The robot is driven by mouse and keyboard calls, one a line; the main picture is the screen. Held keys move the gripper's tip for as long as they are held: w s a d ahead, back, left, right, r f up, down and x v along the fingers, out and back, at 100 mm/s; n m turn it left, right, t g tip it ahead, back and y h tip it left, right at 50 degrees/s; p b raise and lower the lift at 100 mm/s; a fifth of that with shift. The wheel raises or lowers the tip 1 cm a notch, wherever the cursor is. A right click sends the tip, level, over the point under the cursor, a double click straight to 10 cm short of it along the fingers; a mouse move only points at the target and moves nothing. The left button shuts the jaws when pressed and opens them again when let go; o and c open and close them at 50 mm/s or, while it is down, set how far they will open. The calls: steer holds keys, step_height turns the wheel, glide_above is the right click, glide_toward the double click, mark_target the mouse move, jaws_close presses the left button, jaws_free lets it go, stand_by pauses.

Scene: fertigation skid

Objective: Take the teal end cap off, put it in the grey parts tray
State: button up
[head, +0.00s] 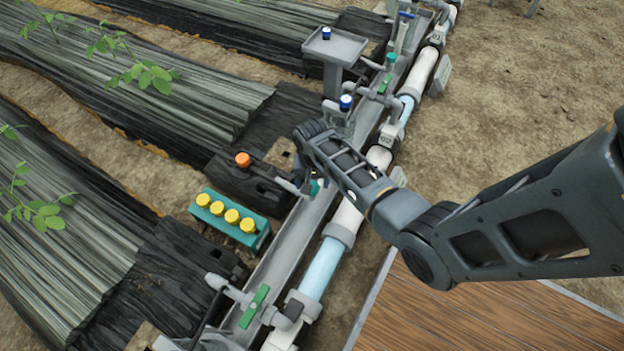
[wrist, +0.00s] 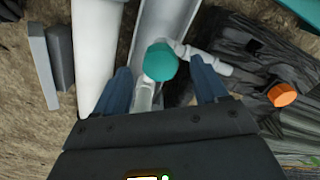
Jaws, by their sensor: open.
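The teal end cap (wrist: 160,62) is round and sits on the end of a light grey fitting above the grey channel. In the wrist view it lies between the two blue fingers of my gripper (wrist: 160,70), which are open with a gap on each side. In the head view a small teal patch of the cap (head: 314,187) shows beside my arm, which hides my fingers there. The grey parts tray (head: 349,48) stands on a post at the top middle of the head view, with a small blue-and-white item on it.
A teal block (head: 228,228) with several yellow caps stands left of the channel. An orange knob (head: 243,160) sits on a black body nearby. A valve with a green handle (head: 254,306) is in front. White and light blue pipe (head: 322,268) runs beside the channel.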

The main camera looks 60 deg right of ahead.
steer(key=shift+f+b, duration=1.15)
steer(key=shift+f, duration=0.85)
steer(key=c, duration=1)
steer(key=n+p, duration=0.1)
steer(key=n, duration=0.1)
steer(key=shift+r+n+p, duration=0.2)
steer(key=shift+n+p, duration=0.15)
steer(key=shift+n, duration=0.05)
steer(key=n, duration=0.3)
steer(key=shift+f+n+p, duration=0.15)
steer(key=shift+n+p, duration=0.15)
steer(key=shift+p, duration=0.1)
